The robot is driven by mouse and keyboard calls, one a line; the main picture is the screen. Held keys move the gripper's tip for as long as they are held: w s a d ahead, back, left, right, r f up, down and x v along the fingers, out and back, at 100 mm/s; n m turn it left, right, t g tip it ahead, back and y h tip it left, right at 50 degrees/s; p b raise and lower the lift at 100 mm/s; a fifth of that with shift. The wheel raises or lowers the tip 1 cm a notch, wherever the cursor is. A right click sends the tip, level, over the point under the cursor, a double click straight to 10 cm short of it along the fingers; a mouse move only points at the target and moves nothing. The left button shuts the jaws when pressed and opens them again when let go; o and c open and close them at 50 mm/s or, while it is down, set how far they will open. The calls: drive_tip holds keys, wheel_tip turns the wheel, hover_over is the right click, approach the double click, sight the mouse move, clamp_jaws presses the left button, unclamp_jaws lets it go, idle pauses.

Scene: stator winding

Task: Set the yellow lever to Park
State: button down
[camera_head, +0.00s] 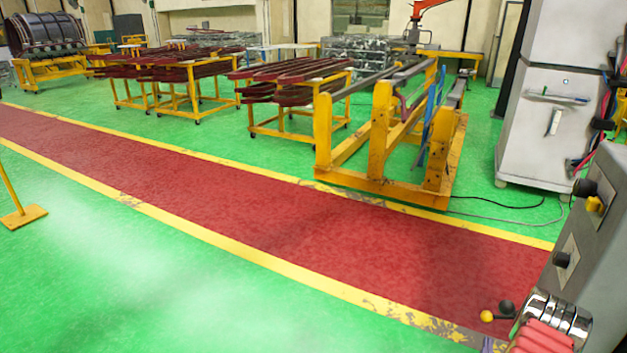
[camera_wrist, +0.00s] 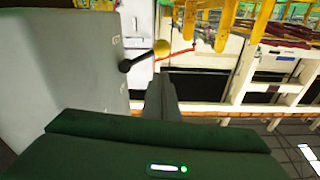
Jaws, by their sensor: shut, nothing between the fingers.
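A yellow ball-ended lever (camera_wrist: 161,48) stands out from a grey cabinet face (camera_wrist: 88,60) in the wrist view, with a black hub or knob (camera_wrist: 125,66) at its cabinet side. My gripper (camera_wrist: 157,82) is shut and empty, just below the yellow ball in the picture; a small gap shows between them. Faint marks on the cabinet face are too small to read. In the head view, a yellow ball (camera_head: 487,316) and a black ball (camera_head: 506,307) show at the bottom right, beside a silver and red part. My gripper is not clearly visible there.
A grey panel (camera_head: 598,262) with black knobs and a small yellow piece (camera_head: 594,204) stands at the right. A white cabinet (camera_head: 545,128) is behind it. Yellow racks (camera_head: 395,140) stand beyond the red walkway (camera_head: 250,215). The green floor in front is open.

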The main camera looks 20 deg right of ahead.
drive_tip(key=shift+f, duration=0.1)
drive_tip(key=s+a+f+g+y, duration=0.2)
drive_tip(key=f+g+y, duration=0.1)
drive_tip(key=f, duration=0.4)
drive_tip(key=s+a+f+g+y, duration=0.2)
drive_tip(key=a+f+g+y, duration=0.15)
drive_tip(key=f, duration=0.35)
drive_tip(key=s+a+r+n+y, duration=0.1)
drive_tip(key=a+r+n+y, duration=0.1)
drive_tip(key=a+r, duration=1.3)
drive_tip(key=a+r+n+y, duration=0.2)
drive_tip(key=a+r+n, duration=0.3)
drive_tip(key=a+r, duration=1)
drive_tip(key=s+a+r+n+g+y, duration=0.1)
drive_tip(key=a+r+n+y, duration=0.2)
drive_tip(key=a+r, duration=1.2)
wheel_tip(320, 180, up, 8)
drive_tip(key=shift+s+a+r, duration=0.1)
drive_tip(key=shift+s+a, duration=0.15)
drive_tip(key=shift+s, duration=0.1)
